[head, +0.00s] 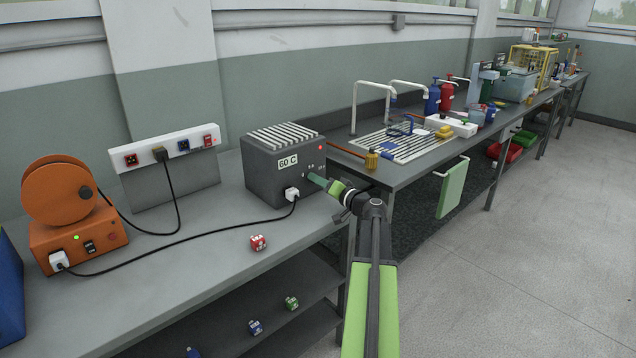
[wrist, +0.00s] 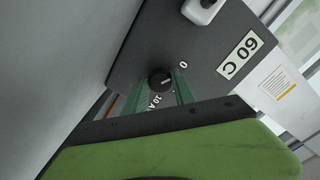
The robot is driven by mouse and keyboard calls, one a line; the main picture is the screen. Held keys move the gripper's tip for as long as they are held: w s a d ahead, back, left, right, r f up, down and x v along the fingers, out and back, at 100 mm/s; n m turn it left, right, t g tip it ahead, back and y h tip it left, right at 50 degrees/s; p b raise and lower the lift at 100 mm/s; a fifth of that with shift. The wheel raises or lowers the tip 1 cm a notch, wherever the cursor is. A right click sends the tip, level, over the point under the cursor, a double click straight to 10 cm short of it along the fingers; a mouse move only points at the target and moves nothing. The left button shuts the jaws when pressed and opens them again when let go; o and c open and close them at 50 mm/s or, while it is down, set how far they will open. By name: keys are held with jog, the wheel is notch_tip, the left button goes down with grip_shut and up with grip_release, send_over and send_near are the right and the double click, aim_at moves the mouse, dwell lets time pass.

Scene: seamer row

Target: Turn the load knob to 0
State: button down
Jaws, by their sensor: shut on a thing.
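The load knob (wrist: 160,80) is a small round black knob on the front of a dark grey box (head: 262,170) labelled "60 C". It shows in the wrist view between the green fingers of my gripper (wrist: 161,87), which is shut on it. A light mark shows on the knob's face, but its exact pointing is hard to tell. A "0" is printed up and right of the knob and "10 A" below it. In the head view my gripper (head: 313,180) reaches the right part of the box's front, and its fingers hide the knob.
A white plug (head: 292,194) with a black cable sits in the box's front, left of my gripper. A brass-ended copper rod (head: 372,160) lies to the right. A red cube (head: 258,242) lies on the bench in front. An orange reel machine (head: 72,220) stands left.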

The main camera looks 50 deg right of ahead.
jog(key=c, duration=1)
grip_release()
jog(key=shift+c, duration=0.2)
jog(key=s+a, duration=0.1)
jog(key=s, duration=1.6)
jog(key=shift+s, duration=0.25)
jog(key=shift+a, duration=0.1)
